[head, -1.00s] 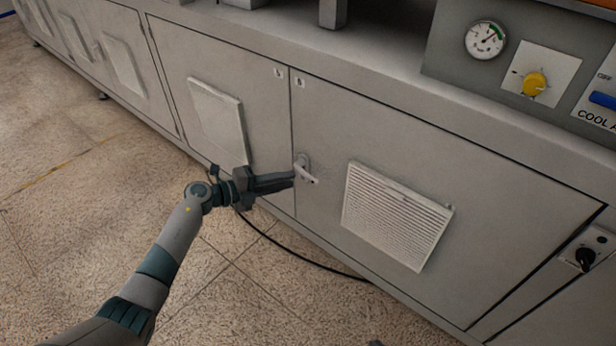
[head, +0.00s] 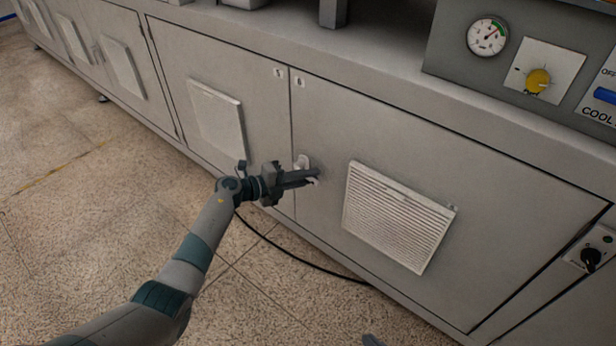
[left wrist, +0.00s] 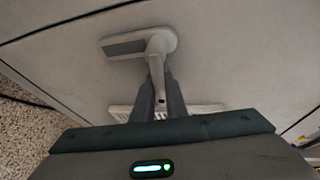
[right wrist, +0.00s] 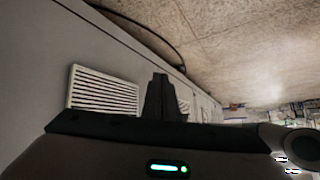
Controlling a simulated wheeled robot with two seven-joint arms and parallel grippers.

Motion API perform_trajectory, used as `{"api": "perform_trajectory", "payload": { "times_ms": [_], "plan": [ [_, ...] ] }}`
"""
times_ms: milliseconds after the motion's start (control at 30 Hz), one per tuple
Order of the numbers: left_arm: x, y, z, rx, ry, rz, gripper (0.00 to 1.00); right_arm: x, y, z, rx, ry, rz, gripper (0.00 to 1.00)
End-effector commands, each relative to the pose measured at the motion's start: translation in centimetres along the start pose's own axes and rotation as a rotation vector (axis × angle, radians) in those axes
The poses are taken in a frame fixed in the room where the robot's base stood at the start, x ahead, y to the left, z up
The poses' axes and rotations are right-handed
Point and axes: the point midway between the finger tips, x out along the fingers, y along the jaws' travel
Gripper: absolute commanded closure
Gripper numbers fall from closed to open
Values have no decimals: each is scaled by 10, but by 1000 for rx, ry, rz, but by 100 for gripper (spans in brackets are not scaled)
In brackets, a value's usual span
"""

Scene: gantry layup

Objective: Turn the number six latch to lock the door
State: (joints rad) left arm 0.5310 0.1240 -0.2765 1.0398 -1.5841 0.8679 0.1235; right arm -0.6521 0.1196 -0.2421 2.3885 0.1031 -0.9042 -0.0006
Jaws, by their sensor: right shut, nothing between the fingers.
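The number six latch (head: 303,162) is a pale plate with a lever handle on the left edge of the grey door (head: 330,120) marked 6. In the left wrist view the latch plate (left wrist: 138,44) is clear and the lever (left wrist: 158,72) runs down between my fingers. My left gripper (head: 316,177) reaches past the latch, its fingers close on both sides of the lever; they also show in the left wrist view (left wrist: 160,92). Part of the lever is hidden behind the fingers. My right gripper (right wrist: 160,82) is shut and empty, away from the latch.
A louvred vent (head: 398,215) sits on the door right of the latch. The neighbouring door (head: 230,65) is on the left. A black cable (head: 285,252) lies on the floor below. A gauge (head: 487,37) and yellow knob (head: 537,81) are at upper right.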

Motion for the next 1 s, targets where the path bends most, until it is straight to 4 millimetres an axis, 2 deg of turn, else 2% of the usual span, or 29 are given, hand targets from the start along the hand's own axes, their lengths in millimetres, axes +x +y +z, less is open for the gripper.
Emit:
{"api": "perform_trajectory", "payload": {
  "times_ms": [333,533,1000],
  "plan": [
    [0,0,0,7,-3,3,100,0,0,1,1,-9,0,100],
    [0,2,1,51,-12,23,100,-4,5,12,12,-72,11,100],
    [0,14,5,329,-72,146,100,-18,29,30,-5,-241,78,100]
  ]
}}
